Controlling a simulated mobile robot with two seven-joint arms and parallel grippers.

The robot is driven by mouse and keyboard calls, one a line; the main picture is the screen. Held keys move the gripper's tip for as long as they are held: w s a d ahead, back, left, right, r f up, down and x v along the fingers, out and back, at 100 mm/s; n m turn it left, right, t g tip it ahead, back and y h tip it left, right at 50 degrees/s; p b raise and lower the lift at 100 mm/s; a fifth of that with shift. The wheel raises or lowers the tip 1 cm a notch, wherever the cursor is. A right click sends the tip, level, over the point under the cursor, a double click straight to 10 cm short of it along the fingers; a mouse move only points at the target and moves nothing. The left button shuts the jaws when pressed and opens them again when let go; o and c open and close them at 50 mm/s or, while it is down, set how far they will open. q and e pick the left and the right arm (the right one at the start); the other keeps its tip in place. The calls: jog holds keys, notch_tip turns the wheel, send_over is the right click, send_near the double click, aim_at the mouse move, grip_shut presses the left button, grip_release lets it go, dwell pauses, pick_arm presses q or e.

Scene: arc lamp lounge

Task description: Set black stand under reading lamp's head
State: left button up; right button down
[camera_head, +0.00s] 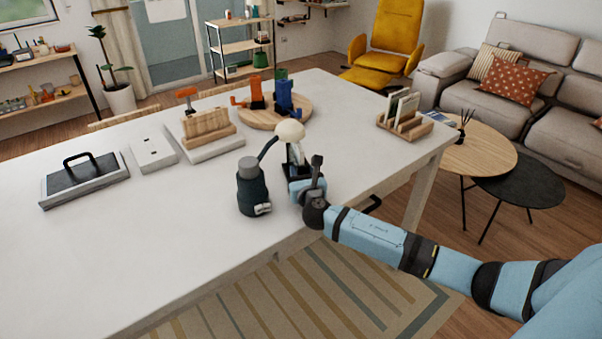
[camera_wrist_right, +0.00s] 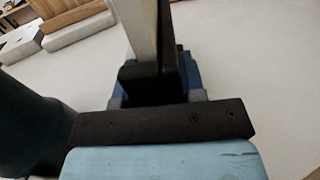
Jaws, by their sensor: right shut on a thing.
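The reading lamp stands on the white table, with a dark, thick base (camera_head: 252,194) and a cream rounded head (camera_head: 290,131) leaning right on a thin dark arm. The black stand (camera_head: 297,157) is upright below the lamp's head and carries a pale flat part; it also shows in the right wrist view (camera_wrist_right: 148,84). My right gripper (camera_head: 303,184) is shut on the black stand, just right of the lamp base. The gripper hides the stand's lower part, so I cannot tell whether it touches the table. My left gripper is not in view.
Behind the lamp is a round wooden board (camera_head: 295,118) with orange and blue objects. A wooden rack (camera_head: 410,127) with cards stands at right. A wooden block (camera_head: 208,123), a white box (camera_head: 152,153) and a black-handled tray (camera_head: 84,190) lie left. The front left tabletop is clear.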

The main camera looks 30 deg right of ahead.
jog(key=c, duration=0.7)
grip_release()
jog(key=shift+s+r, duration=0.1)
jog(key=shift+r, duration=0.05)
jog(key=v, duration=1.2)
jog(key=shift+a, duration=0.1)
